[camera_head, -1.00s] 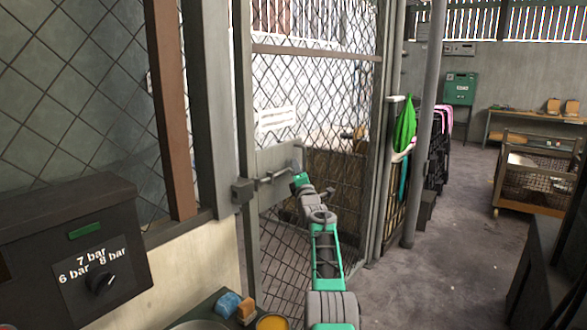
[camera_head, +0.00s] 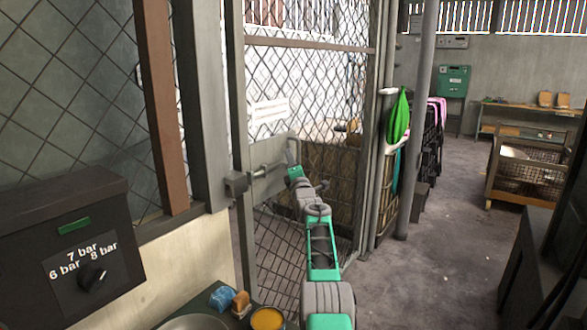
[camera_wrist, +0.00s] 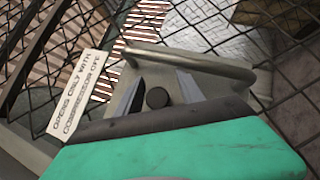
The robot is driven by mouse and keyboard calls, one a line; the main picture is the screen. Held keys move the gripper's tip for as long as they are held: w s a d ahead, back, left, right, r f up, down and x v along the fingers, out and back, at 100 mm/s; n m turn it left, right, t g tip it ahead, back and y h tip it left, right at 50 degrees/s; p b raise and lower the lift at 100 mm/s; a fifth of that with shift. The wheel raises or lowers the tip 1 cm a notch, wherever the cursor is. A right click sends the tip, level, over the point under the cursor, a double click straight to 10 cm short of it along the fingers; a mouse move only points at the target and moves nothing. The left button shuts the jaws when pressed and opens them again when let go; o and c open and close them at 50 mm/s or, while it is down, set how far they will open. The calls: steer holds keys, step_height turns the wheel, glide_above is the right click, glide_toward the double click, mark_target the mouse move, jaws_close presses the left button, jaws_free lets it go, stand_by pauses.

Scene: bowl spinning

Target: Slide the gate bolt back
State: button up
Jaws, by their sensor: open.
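The mesh gate (camera_head: 308,45) stands in its frame in the head view. A grey gate bolt (camera_head: 268,171) lies across a plate on the gate, its left end at a block (camera_head: 236,184) on the post. My gripper (camera_head: 292,160) is at the plate by the bolt's right end, partly hidden by my arm. In the wrist view, my gripper (camera_wrist: 158,88) is open, with a dark round knob (camera_wrist: 157,98) between its fingers. A bent grey bar (camera_wrist: 205,62) passes beyond the fingertips. I cannot tell whether the fingers touch the knob or bar.
A dark box with a pressure dial (camera_head: 92,277) is at the lower left. A mesh cart (camera_head: 530,170) stands at the right.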

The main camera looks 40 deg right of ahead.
steer(key=b+v, duration=0.3)
steer(key=v, duration=0.4)
steer(key=shift+s+f, duration=0.15)
steer(key=shift+s, duration=0.15)
